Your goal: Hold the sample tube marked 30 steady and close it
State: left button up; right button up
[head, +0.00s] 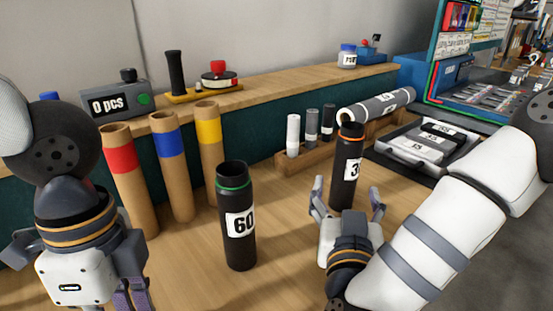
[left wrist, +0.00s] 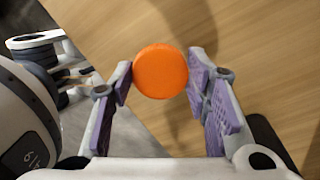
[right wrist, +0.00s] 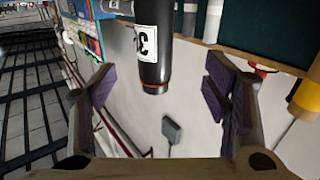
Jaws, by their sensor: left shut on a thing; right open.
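The sample tube marked 30 (head: 347,150) is black with an orange ring near its top and stands upright on the bench; only the 3 of its label shows clearly. It also shows in the right wrist view (right wrist: 155,72), between and beyond the fingers. My right gripper (head: 348,196) is open, its fingers spread just in front of the tube, with no grip visible. My left gripper (left wrist: 160,80) is shut on a round orange cap (left wrist: 161,71). In the head view it is at lower left, well away from the tube, and the cap is hidden there.
A black tube marked 60 (head: 237,215) with a green ring stands open between my grippers. Cardboard tubes with red (head: 125,170), blue (head: 170,170) and yellow (head: 209,150) bands stand at left. A wooden rack (head: 290,160) and a grey tray (head: 400,150) lie behind.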

aim_at(348, 172)
pick_arm(q)
jog(key=shift+w+a, duration=0.1)
jog(key=shift+w, duration=0.15)
jog(key=shift+s, duration=0.3)
jog(key=shift+w+f+b, duration=0.1)
jog(key=shift+f+b, duration=0.2)
jog(key=shift+f, duration=0.35)
pick_arm(e)
jog(key=x, duration=0.6)
jog(key=shift+f, duration=0.15)
jog(key=shift+w+d, duration=0.1)
jog(key=shift+w, duration=0.3)
pick_arm(q)
jog(key=shift+f+g+b, duration=0.3)
jog(key=shift+f+b, duration=0.05)
jog(key=shift+f, duration=0.35)
pick_arm(e)
jog(key=w, duration=0.1)
jog(key=w+d, duration=0.1)
jog(key=w, duration=0.1)
jog(key=w+f, duration=0.1)
jog(key=shift+w+d, duration=0.25)
jog(key=shift+d, duration=0.15)
jog(key=shift+w+r, duration=0.15)
jog(key=shift+w, duration=0.05)
